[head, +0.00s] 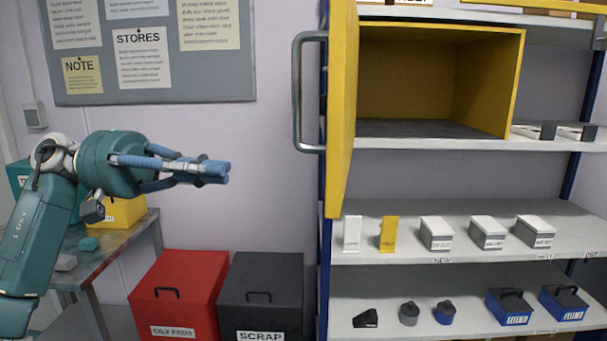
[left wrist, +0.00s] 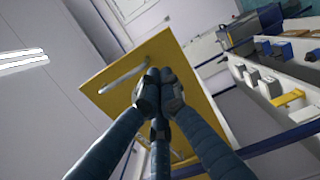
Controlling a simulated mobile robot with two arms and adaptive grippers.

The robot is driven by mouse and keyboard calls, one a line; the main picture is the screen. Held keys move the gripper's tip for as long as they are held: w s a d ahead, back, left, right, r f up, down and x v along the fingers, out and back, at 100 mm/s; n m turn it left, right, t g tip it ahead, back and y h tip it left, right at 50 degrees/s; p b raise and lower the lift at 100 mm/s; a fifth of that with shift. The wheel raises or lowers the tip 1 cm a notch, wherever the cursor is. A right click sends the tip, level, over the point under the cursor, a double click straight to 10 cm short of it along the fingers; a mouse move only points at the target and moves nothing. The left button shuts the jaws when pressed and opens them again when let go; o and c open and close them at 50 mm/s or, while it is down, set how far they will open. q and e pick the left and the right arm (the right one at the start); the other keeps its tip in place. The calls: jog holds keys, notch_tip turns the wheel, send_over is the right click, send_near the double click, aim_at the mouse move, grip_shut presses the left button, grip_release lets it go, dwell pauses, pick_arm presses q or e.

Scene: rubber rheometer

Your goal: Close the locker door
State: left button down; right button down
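The yellow locker door (head: 342,115) stands wide open, seen nearly edge-on at the left side of the locker. Its grey bar handle (head: 298,95) faces left. The locker (head: 415,80) is open to view and looks empty inside. My left gripper (head: 222,172) is left of the door and lower than the handle, apart from it in the head view. In the left wrist view its fingers (left wrist: 159,82) meet at the tips with nothing seen between them. There they overlap the door (left wrist: 105,92) and lie beside the handle (left wrist: 122,80). My right gripper is not in view.
Shelves right of the door hold small boxes (head: 488,233) and blue cases (head: 510,305). A red bin (head: 180,290) and a black scrap bin (head: 262,290) stand below. A bench (head: 90,262) is at left. The space between my left gripper and the door looks clear.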

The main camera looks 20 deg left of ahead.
pick_arm(q)
jog(key=w+d+p, duration=0.1)
jog(key=d+p, duration=0.5)
jog(key=d, duration=0.7)
jog(key=shift+w, duration=0.25)
jog(key=shift+d, duration=0.1)
